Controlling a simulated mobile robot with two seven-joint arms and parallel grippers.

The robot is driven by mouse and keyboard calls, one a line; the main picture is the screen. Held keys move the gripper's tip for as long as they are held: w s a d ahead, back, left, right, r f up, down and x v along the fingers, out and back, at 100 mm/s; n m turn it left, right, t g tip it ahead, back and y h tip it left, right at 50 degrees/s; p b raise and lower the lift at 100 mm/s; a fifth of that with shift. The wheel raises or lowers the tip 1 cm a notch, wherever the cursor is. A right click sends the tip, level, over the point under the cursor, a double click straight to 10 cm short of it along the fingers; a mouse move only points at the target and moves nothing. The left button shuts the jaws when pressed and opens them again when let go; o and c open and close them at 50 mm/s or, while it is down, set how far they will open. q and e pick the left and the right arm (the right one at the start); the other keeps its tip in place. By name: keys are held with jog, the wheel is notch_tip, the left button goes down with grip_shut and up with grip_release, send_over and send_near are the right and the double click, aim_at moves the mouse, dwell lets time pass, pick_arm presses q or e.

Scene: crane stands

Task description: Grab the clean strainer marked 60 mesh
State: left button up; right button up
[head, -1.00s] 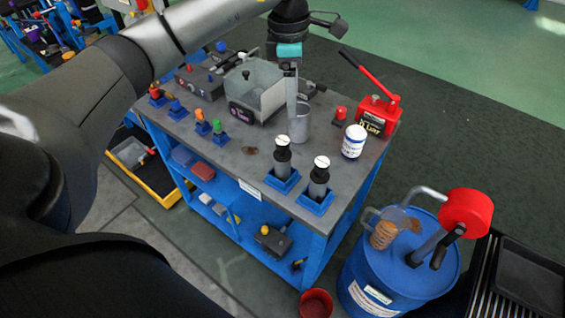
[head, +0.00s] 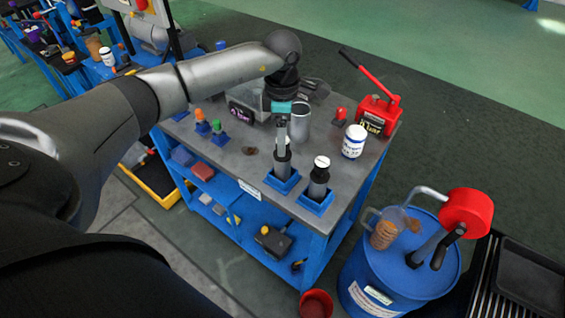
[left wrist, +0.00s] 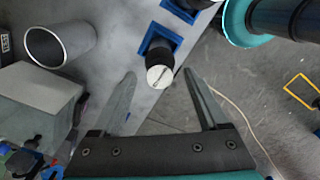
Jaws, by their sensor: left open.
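Two dark cylinders with pale round caps stand upright in blue square holders near the front edge of the cart top; I take them for strainers. The left strainer (head: 282,163) is partly hidden by my left gripper (head: 281,135). The right strainer (head: 319,175) stands clear. Their markings are too small to read, so I cannot tell which is 60 mesh. In the left wrist view my open left gripper (left wrist: 160,75) has its fingers on either side of a strainer's white cap (left wrist: 160,77), with gaps. The other strainer (left wrist: 198,3) is at the top edge. My right gripper is not in view.
A metal cup (head: 300,122) stands just behind the left strainer. A white labelled jar (head: 354,142) and a red lever press (head: 378,112) stand to the right. A blue drum (head: 375,285) stands beside the blue cart.

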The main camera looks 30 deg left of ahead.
aim_at(283, 161)
pick_arm(q)
notch_tip(283, 161, down, 2)
jog(key=shift+f, duration=0.2)
grip_shut()
dwell(0.5)
dwell(0.4)
